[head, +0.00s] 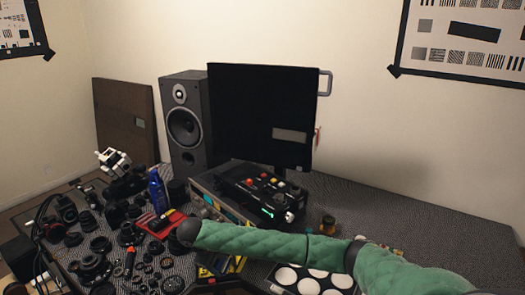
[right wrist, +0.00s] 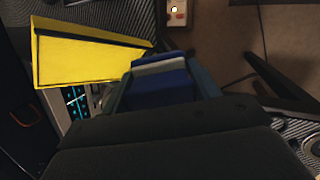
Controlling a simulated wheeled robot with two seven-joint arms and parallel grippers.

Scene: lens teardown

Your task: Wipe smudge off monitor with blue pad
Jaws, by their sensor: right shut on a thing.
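The monitor (head: 250,105) stands upright at the back of the desk with a dark screen. A pale grey rectangular smudge (head: 290,135) shows on its lower right part. In the right wrist view, my right gripper (right wrist: 163,68) is shut on the blue pad (right wrist: 165,88), which has a pale grey strip along its upper edge. In the head view my green right arm reaches in from the lower right, across the front of the desk. The jaws and pad cannot be made out clearly there. The wrist view does not show the monitor clearly. My left gripper is not in view.
A black control box (head: 265,200) with coloured buttons stands before the monitor. A speaker (head: 185,125) is left of it. A blue bottle (head: 157,190) and several lens parts crowd the left. A yellow object (right wrist: 85,55) lies beside the gripper. The desk's right side is mostly clear.

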